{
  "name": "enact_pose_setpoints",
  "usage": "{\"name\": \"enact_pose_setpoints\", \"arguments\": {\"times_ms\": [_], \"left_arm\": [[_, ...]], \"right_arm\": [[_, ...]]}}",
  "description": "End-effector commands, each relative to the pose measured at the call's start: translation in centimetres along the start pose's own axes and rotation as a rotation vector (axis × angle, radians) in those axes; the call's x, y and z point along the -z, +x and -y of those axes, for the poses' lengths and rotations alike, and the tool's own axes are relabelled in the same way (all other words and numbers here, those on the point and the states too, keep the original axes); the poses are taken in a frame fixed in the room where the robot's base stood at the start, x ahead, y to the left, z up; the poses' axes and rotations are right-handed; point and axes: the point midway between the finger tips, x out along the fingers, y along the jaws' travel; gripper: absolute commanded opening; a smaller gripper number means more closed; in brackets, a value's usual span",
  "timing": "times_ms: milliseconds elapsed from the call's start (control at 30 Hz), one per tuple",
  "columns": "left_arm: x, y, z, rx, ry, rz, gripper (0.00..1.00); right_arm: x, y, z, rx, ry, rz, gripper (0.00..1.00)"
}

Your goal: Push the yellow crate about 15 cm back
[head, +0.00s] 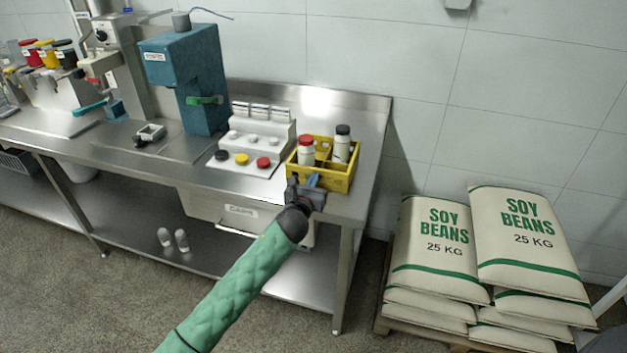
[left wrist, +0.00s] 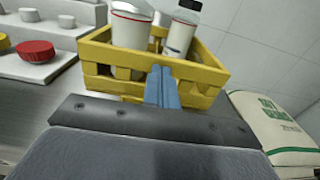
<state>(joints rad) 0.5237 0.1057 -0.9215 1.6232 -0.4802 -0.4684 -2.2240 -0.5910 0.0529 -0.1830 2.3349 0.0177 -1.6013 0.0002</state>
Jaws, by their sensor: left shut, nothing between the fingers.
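The yellow crate (head: 340,177) stands on the steel bench near its right end. It holds a red-capped bottle (head: 306,151) and a black-capped bottle (head: 342,145), both upright. My left gripper (head: 312,181) is shut and empty at the front side of the crate. In the left wrist view the crate (left wrist: 211,76) fills the upper middle, and the blue fingertips (left wrist: 161,85) are together in front of its near wall. I cannot tell whether they touch it. My right gripper is not in view.
A white stepped rack (head: 262,135) with black, yellow and red caps stands left of the crate. A blue machine (head: 190,75) is further left. The steel bench (head: 365,135) is bare behind and right of the crate.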

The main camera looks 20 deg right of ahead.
Motion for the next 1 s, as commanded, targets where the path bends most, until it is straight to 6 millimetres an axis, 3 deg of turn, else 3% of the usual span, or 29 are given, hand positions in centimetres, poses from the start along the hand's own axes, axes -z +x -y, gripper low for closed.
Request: {"name": "enact_pose_setpoints", "arguments": {"times_ms": [267,733,1000], "left_arm": [[-0.1,1.3,0.0,0.000,0.003,0.001,0.00],[0.1,9.3,0.0,0.000,0.002,0.001,0.00],[0.2,13.8,0.0,0.000,0.002,0.000,0.00]], "right_arm": [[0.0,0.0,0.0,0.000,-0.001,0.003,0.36],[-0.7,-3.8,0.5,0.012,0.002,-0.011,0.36],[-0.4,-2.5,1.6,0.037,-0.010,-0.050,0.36]]}}
